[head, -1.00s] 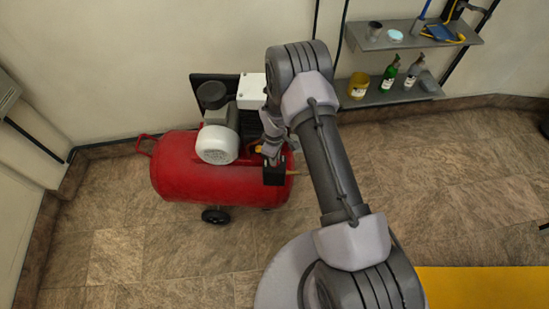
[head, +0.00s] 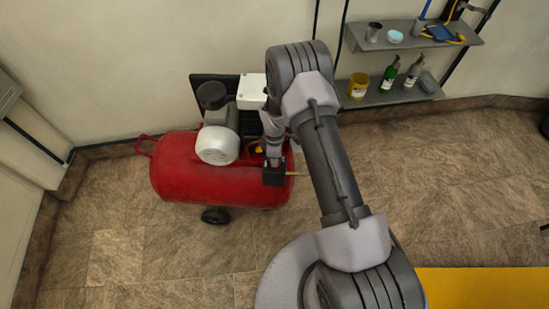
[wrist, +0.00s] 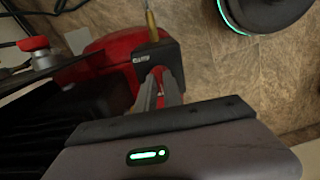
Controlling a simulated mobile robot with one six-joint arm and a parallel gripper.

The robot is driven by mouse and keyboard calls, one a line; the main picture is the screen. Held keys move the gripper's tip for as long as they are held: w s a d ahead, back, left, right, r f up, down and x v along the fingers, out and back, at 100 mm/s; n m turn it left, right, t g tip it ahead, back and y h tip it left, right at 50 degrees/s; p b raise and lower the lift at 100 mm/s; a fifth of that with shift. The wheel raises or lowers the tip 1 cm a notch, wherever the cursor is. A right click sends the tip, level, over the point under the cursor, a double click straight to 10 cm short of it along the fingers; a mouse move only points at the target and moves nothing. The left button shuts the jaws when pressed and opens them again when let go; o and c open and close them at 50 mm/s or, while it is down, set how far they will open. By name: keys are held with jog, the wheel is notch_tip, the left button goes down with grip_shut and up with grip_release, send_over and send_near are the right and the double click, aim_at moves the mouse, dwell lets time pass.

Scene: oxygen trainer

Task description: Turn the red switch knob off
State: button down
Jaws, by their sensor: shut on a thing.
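The black switch box (head: 275,177) sits on the right end of the red compressor tank (head: 185,170). In the wrist view the box (wrist: 168,52) shows a small pale label on its face. The red switch knob (wrist: 157,72) shows only as a sliver of red at the box, between the fingertips. My gripper (wrist: 160,80) is shut on it, fingers against the box face. In the head view my gripper (head: 273,162) comes down onto the box from above. The fingers hide most of the knob, so its angle cannot be told.
A white-capped motor (head: 217,145) and a white box (head: 251,91) stand on the tank, left of my gripper. A thin brass fitting (wrist: 151,22) sticks out beside the switch box. Wall shelves (head: 390,95) hold bottles at the right. The tiled floor in front is clear.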

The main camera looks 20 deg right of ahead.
jog(key=c, duration=1.5)
grip_release()
jog(key=shift+r, duration=0.1)
notch_tip(320, 180, up, 17)
jog(key=p, duration=0.5)
jog(key=shift+r+p, duration=0.1)
jog(key=shift+p, duration=0.3)
